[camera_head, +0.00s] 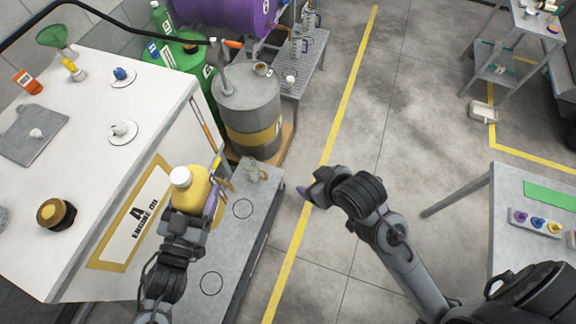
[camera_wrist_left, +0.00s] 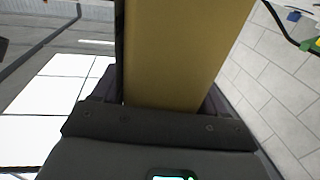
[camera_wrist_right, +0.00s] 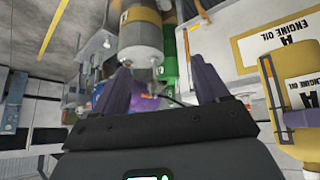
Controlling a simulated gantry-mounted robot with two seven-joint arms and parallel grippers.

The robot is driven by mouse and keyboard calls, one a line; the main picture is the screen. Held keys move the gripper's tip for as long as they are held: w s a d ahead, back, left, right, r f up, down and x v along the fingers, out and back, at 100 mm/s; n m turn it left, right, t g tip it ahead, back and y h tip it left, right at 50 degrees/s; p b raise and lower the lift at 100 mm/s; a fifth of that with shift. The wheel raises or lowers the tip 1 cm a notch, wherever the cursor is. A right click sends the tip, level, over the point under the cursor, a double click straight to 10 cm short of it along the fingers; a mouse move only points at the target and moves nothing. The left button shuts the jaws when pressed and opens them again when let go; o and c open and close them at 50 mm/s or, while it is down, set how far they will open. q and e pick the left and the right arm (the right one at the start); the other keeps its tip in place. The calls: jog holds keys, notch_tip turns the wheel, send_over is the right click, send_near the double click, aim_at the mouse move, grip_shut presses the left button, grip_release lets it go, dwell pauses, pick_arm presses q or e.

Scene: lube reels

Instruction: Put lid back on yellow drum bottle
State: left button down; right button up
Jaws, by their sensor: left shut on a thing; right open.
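A yellow bottle (camera_head: 194,186) with a white top (camera_head: 181,177) is by the front of the white counter, at the end of my left arm. I cannot tell whether that top is a lid. My left gripper (camera_head: 202,204) is shut on the bottle, whose yellow side (camera_wrist_left: 180,55) fills the space between the fingers in the left wrist view. My right gripper (camera_head: 312,190) is open and empty over the floor, right of the bench. The bottle also shows at the right edge of the right wrist view (camera_wrist_right: 300,70), apart from the right gripper's fingers (camera_wrist_right: 160,88).
The white counter (camera_head: 75,95) holds a grey mat (camera_head: 30,135) with a small white piece, a white disc (camera_head: 123,132) and a black-and-gold jar (camera_head: 56,213). A grey drum (camera_head: 248,105) stands behind.

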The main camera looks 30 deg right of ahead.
pick_arm(q)
jog(key=shift+r, duration=0.1)
pick_arm(e)
jog(key=s+d+f+g, duration=0.1)
jog(key=s+f+g, duration=0.2)
jog(key=s+f, duration=0.6)
jog(key=shift+s, duration=0.7)
